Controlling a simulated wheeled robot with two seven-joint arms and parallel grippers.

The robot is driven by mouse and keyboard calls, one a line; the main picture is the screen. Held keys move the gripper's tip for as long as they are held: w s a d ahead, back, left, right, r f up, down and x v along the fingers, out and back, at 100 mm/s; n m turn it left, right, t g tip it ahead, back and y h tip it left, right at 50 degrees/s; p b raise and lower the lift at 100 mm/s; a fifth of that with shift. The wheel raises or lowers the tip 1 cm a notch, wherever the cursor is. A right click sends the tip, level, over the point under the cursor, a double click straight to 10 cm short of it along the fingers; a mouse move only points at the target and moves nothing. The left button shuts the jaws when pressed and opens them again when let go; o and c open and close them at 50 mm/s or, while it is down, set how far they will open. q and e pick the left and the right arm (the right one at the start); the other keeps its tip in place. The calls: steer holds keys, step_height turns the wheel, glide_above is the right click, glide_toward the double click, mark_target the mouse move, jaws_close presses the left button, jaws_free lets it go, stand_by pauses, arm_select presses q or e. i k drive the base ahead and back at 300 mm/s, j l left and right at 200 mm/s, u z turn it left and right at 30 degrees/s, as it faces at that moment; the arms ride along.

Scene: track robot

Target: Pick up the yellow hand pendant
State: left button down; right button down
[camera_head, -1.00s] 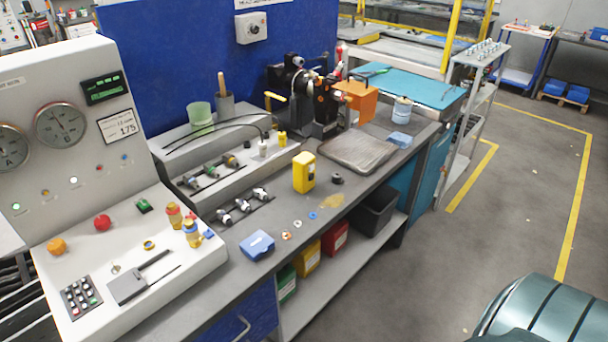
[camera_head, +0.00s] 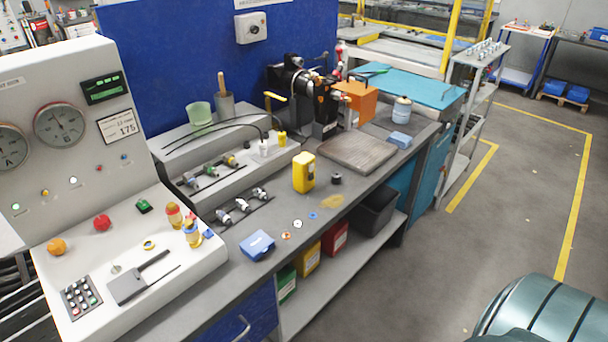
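The yellow hand pendant (camera_head: 304,173) stands upright on the grey workbench (camera_head: 285,205), near the middle of the view. It has a few small dark marks on its face. A small black round part stands just to its right, and the raised grey fittings ledge is behind it to the left. Nothing covers it from this side. Neither of my grippers shows in the head view.
A flat grey tray (camera_head: 358,152) lies right of the pendant. A blue box (camera_head: 257,245) and several small rings lie in front. A white control console (camera_head: 120,260) stands at left. Bins sit on the shelf below. The floor (camera_head: 480,230) at right is open.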

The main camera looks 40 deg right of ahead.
mark_target(301, 184)
steer(key=i+l, duration=0.15)
steer(key=l, duration=0.35)
steer(key=i+l+u, duration=0.15)
steer(key=l, duration=0.3)
steer(key=i+l, duration=0.1)
steer(key=l, duration=0.4)
steer(key=i+l+u, duration=0.1)
steer(key=l, duration=0.4)
steer(key=i+l, duration=0.1)
steer(key=l, duration=0.4)
steer(key=i+l+u, duration=0.15)
steer(key=l, duration=0.35)
